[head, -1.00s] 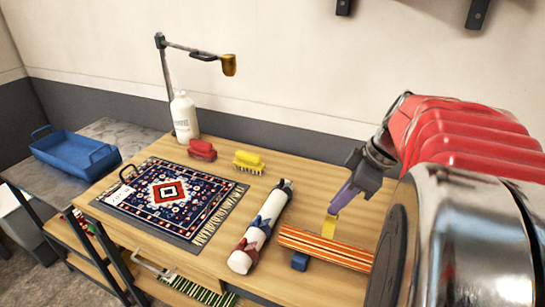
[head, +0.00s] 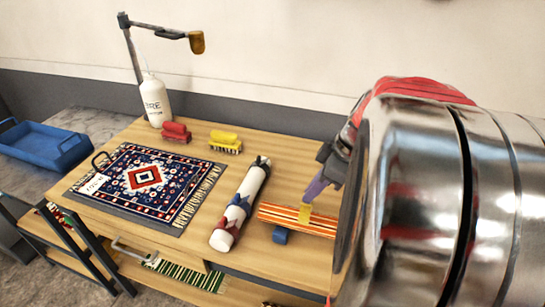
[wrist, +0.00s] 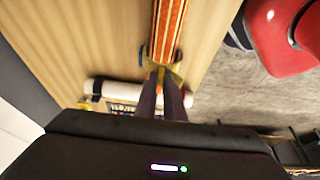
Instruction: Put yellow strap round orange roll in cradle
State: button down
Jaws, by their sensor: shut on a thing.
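The orange striped roll (head: 272,213) lies across the right part of the workbench, on a blue cradle block (head: 280,235). It also shows in the wrist view (wrist: 169,28), running up from my fingers. My gripper (head: 312,194) has purple fingers and is shut on the yellow strap (head: 304,213). In the head view the strap overlaps the roll near its middle. In the wrist view the strap (wrist: 175,69) is at the roll, just beyond my fingertips. I cannot tell whether it goes round the roll. My arm covers the roll's right side.
A white roll with red and blue pattern (head: 240,205) lies just left. A lamp arm (head: 160,32) rises behind.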

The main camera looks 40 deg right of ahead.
jog(key=shift+f, duration=2.4)
jog(key=c, duration=1.8)
grip_release()
jog(key=v, duration=1.3)
jog(key=shift+d+r, duration=0.15)
jog(key=shift+r, duration=0.2)
